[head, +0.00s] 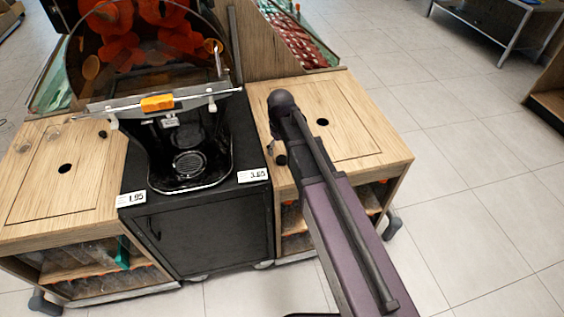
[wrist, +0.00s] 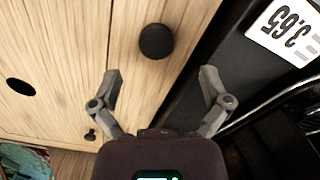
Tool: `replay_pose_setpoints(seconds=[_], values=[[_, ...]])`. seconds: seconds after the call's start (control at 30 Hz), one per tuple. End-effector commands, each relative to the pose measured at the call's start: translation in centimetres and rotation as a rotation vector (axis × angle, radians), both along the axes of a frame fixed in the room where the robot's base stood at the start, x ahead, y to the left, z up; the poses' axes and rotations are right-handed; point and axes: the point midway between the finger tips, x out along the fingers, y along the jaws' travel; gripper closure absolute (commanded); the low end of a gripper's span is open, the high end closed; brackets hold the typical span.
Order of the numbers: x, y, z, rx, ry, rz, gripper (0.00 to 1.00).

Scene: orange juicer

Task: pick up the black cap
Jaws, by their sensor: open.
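The black cap (wrist: 156,41) is a round, dark disc on the light wood counter top. In the wrist view it sits at upper centre, ahead of my fingertips. In the head view a small dark round thing, which looks like the same cap (head: 281,160), lies near the counter's left edge beside my arm. My gripper (wrist: 162,84) is open and empty, its two grey fingers spread wide. The cap lies beyond the gap between them, not touching either finger. In the head view my arm hides most of the gripper.
The orange juicer (head: 188,185) and its black cabinet stand left of the right wood counter (head: 355,105). A black hole (wrist: 20,87) and a small dark knob (wrist: 90,134) are on this counter. A price tag (wrist: 287,32) marks the cabinet edge.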

Motion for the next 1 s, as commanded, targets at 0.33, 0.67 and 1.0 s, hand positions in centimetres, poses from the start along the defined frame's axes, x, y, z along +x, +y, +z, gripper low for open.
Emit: replay_pose_setpoints(seconds=[0.33, 0.67, 1.0], values=[[0.0, 0.0, 0.0, 0.0, 0.0, 0.001, 0.03], [0.2, 0.0, -1.6, 0.0, 0.0, 0.001, 0.03], [0.5, -0.1, -4.2, 0.0, 0.0, 0.001, 0.03]])
